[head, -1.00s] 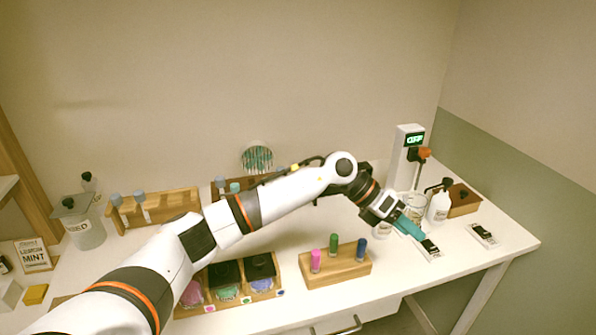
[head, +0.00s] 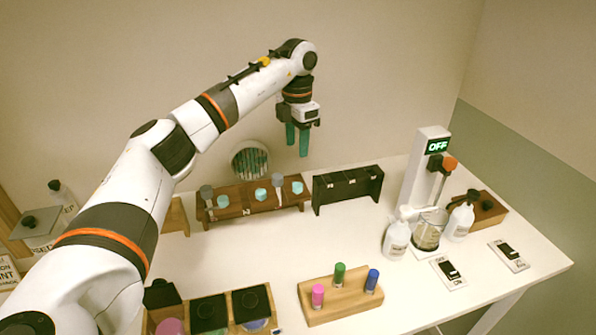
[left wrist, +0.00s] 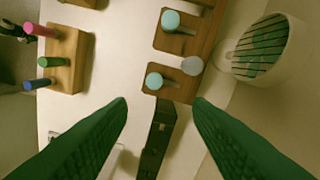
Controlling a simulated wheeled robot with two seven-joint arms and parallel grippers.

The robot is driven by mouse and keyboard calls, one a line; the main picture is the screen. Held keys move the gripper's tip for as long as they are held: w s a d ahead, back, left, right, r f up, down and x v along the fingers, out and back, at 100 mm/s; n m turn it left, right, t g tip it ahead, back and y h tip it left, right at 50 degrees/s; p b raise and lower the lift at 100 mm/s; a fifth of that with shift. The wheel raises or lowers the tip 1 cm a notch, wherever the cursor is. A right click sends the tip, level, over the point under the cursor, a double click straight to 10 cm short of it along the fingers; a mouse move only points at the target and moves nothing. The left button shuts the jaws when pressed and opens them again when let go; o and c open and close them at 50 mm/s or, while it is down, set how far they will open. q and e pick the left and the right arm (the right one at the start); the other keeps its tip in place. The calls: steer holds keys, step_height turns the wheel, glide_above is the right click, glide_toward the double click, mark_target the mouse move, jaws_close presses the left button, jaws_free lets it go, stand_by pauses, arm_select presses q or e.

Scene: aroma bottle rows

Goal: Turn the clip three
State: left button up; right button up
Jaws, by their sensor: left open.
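A brown wooden rack (head: 252,210) stands toward the back of the table and holds grey-topped and teal-topped pieces, with small marks on its front. A teal top (head: 297,187) is near its right end and also shows in the left wrist view (left wrist: 154,80), beside a grey top (left wrist: 192,65). I cannot tell which piece is clip three. My left gripper (head: 298,146) points down with its green fingers apart and empty, above the right end of the rack and the black holder (head: 348,187). The holder lies between the fingers in the left wrist view (left wrist: 157,140).
A wooden block (head: 340,298) with pink, green and blue pegs stands in front. A white stand (head: 415,180) reading OFF, a beaker (head: 429,232), white bottles (head: 397,240) and switches (head: 449,272) are at the right. The middle table is clear.

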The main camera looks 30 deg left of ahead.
mark_target(297, 185)
arm_select(q)
steer(key=f, duration=0.1)
steer(key=s+f+p, duration=0.1)
steer(key=f, duration=0.1)
steer(key=d+f+p, duration=0.1)
steer(key=f, duration=0.1)
steer(key=shift+s+f, duration=0.15)
steer(key=f+p, duration=0.1)
steer(key=f, duration=0.4)
steer(key=shift+w+a+p, duration=0.2)
steer(key=shift+p, duration=0.15)
steer(key=shift+f, duration=0.4)
steer(key=shift+c, duration=0.7)
steer(key=c, duration=0.8)
steer(key=shift+c, duration=0.2)
arm_select(e)
steer(key=s+r, duration=0.1)
steer(key=s+d+r, duration=0.1)
steer(key=s+r, duration=0.1)
steer(key=shift+d+r, duration=0.3)
steer(key=shift+r, duration=0.05)
